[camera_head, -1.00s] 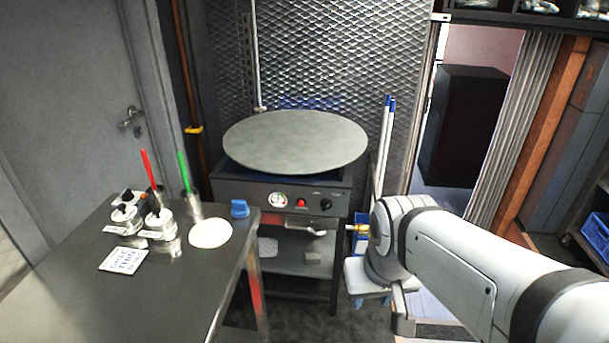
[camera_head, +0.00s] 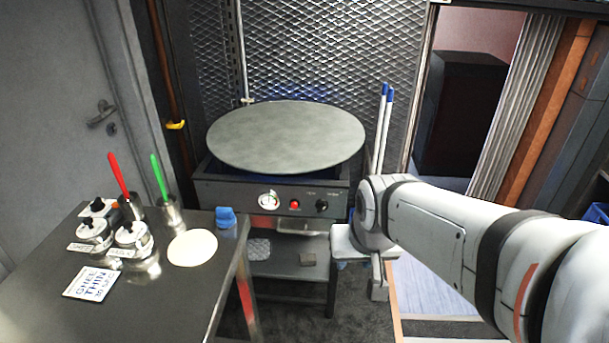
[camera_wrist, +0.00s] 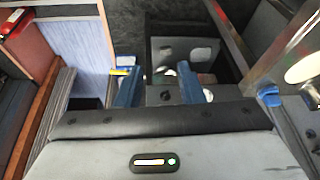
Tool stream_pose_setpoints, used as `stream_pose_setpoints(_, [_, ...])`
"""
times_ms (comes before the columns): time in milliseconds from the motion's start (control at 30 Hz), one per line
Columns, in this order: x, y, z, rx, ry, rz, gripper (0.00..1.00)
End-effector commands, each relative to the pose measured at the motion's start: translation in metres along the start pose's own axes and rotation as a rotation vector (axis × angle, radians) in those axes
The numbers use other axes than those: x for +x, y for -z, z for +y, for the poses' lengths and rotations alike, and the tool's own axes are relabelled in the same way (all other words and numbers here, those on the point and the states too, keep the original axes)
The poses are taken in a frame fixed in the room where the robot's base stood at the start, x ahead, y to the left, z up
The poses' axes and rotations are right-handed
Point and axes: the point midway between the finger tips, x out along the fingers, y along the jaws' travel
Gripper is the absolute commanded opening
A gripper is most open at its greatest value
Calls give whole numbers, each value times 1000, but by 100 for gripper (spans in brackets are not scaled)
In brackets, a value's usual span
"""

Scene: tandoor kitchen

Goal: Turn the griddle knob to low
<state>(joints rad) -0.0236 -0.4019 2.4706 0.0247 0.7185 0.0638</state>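The round griddle (camera_head: 287,137) sits on a dark unit with a front control panel (camera_head: 235,193). The black griddle knob (camera_head: 322,205) is at the panel's right, beside a red light (camera_head: 294,204) and a round white gauge (camera_head: 269,199). The knob's pointer is too small to read. My gripper (camera_wrist: 159,85) shows two blue fingers spread apart in the wrist view, with nothing held between them. In the head view my wrist is right of and below the knob, apart from it; my fingertips are mostly hidden there.
A steel table (camera_head: 150,305) at the left holds a white disc (camera_head: 192,247), jars, red- and green-handled tools and a card (camera_head: 90,283). A blue object (camera_head: 226,217) lies at its edge. Blue-tipped poles (camera_head: 384,125) stand right of the griddle. Open floor lies before the unit.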

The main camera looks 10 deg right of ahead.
Motion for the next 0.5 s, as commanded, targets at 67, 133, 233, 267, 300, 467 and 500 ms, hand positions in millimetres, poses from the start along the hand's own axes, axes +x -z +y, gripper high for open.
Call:
stream_pose_setpoints(67, [53, 21, -7, 39, 26, 91, 35])
stream_pose_setpoints(133, [88, 47, -14, 85, 51, 191, 35])
stream_pose_setpoints(233, [134, 84, -22, 160, 87, 339, 35])
stream_pose_setpoints(267, [147, 95, -23, 183, 97, 382, 35])
stream_pose_setpoints(300, [164, 109, -26, 211, 112, 441, 35])
stream_pose_setpoints(467, [230, 156, -26, 339, 145, 676, 35])
stream_pose_setpoints(500, [245, 166, -26, 370, 158, 736, 35])
